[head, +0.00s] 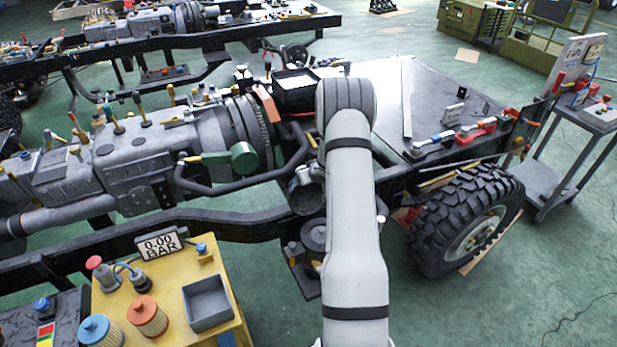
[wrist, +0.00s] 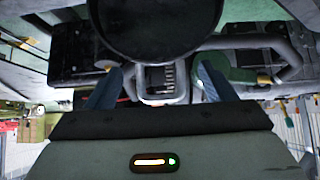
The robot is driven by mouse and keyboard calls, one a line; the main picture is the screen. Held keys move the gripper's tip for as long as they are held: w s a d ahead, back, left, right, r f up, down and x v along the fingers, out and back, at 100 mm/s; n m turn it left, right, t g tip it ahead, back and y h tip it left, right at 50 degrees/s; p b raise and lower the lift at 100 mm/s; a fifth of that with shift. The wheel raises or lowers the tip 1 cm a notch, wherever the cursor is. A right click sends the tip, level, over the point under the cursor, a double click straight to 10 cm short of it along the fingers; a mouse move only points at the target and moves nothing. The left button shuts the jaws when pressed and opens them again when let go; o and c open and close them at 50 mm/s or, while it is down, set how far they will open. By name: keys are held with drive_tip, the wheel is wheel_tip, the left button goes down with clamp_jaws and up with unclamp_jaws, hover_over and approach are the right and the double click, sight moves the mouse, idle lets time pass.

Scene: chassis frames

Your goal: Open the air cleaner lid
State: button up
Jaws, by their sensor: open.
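In the wrist view the two blue-grey fingers of my gripper (wrist: 159,76) stand wide apart, with nothing pinched between them. A grey bracket-like part with a dark slotted middle (wrist: 162,80) shows in the gap; I cannot tell its distance or whether it is touched. A large dark round body (wrist: 152,30) fills the top middle of the wrist view, close to the camera. It may be the air cleaner, but I cannot tell for sure, and no lid is clearly made out. In the head view my arm hides the gripper beside the chassis.
A green cylinder (head: 243,158) and a bent dark pipe (head: 235,186) lie left of my arm; the cylinder also shows in the wrist view (wrist: 234,68). A wheel (head: 468,220) stands at right, a yellow table (head: 178,285) at lower left. Floor at lower right is clear.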

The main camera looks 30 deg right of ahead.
drive_tip(key=shift+r, duration=0.1)
drive_tip(key=v, duration=0.7)
drive_tip(key=shift+s+r+b, duration=0.2)
drive_tip(key=shift+s+b, duration=0.05)
drive_tip(key=shift+b, duration=0.2)
